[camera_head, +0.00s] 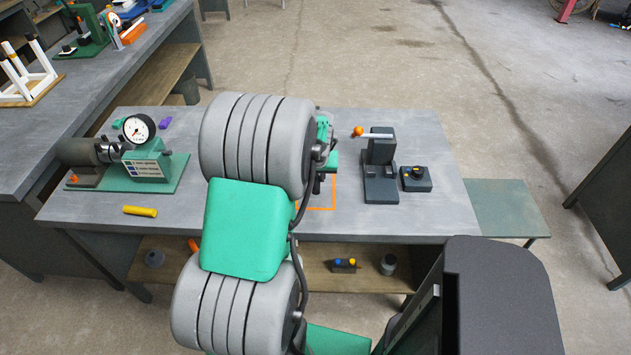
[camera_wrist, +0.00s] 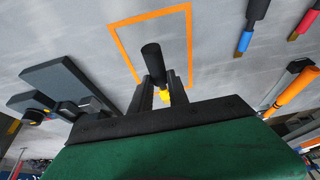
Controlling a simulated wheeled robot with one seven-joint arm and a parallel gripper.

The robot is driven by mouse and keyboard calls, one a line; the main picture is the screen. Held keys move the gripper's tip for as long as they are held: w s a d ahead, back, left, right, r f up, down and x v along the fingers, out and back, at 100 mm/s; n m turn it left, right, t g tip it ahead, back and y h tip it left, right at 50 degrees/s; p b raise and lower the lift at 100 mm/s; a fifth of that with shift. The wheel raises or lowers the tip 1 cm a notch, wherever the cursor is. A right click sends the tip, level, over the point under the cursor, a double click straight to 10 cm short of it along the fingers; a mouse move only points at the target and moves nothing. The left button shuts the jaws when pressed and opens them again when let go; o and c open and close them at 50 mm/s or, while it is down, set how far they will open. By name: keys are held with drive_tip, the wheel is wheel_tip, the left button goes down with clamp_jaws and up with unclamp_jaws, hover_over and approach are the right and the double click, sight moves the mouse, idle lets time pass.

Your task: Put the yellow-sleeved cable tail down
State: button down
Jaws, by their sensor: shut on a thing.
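In the wrist view, my gripper (camera_wrist: 162,86) is shut on the yellow-sleeved cable tail (camera_wrist: 166,97). Its yellow part shows between the fingers, and a black cylindrical part (camera_wrist: 152,60) sticks out beyond them. An orange outlined rectangle (camera_wrist: 188,45) on the grey bench surface lies behind the held piece. I cannot tell whether the tail touches the bench. In the head view, my arm hides the held tail and most of the gripper; part of the orange outline (camera_head: 319,209) shows beside the arm.
Blue-sleeved (camera_wrist: 244,41) and red-sleeved (camera_wrist: 302,24) black pieces lie at the wrist view's upper right. An orange handle (camera_wrist: 290,92) is at its right. On the bench (camera_head: 440,215) stand a dark stand (camera_head: 380,165), a knobbed box (camera_head: 416,180) and a dial gauge (camera_head: 138,128). A yellow cylinder (camera_head: 140,211) lies left.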

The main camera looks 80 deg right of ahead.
drive_tip(key=shift+w+d+f, duration=0.2)
drive_tip(key=shift+d+f, duration=0.05)
drive_tip(key=shift+f, duration=1.9)
drive_tip(key=c, duration=1.3)
unclamp_jaws()
drive_tip(key=shift+r+p, duration=0.15)
drive_tip(key=shift+p, duration=0.2)
